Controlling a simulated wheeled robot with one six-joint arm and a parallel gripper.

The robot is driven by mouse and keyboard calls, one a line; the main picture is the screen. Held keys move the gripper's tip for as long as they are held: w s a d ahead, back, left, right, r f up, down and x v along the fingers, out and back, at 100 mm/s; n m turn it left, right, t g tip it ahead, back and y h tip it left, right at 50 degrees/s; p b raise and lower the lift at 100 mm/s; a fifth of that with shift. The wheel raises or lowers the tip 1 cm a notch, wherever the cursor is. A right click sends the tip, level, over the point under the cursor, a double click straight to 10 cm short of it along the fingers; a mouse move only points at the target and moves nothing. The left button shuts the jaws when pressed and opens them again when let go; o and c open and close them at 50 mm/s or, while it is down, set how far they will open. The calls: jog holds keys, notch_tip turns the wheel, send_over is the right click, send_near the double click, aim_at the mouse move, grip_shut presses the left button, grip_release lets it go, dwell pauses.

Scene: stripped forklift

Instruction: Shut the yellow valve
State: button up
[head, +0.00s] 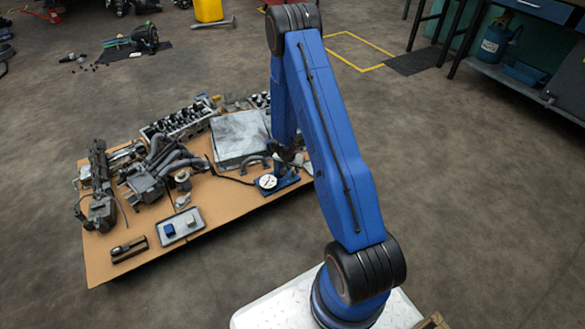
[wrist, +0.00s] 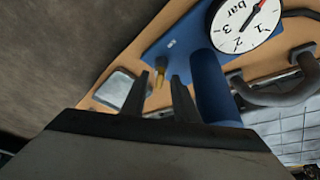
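A small yellow piece, which looks like the yellow valve (wrist: 160,77), shows in the wrist view beyond and between my fingertips. My gripper (wrist: 161,80) is open, with a visible gap between its two fingers. I cannot tell whether the fingers are beside the valve or short of it. The valve sits by a blue base (wrist: 178,45) with a blue cylinder (wrist: 208,80) and a white round gauge (wrist: 240,20) with a red needle.
A brown board (head: 105,255) carries engine parts, a grey metal box (head: 240,137), and a grey tray (head: 180,227) with small blocks. A curved grey handle (wrist: 270,92) lies close to the right of the gripper.

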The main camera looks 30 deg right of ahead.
jog(key=v, duration=1.7)
jog(key=shift+r, duration=0.2)
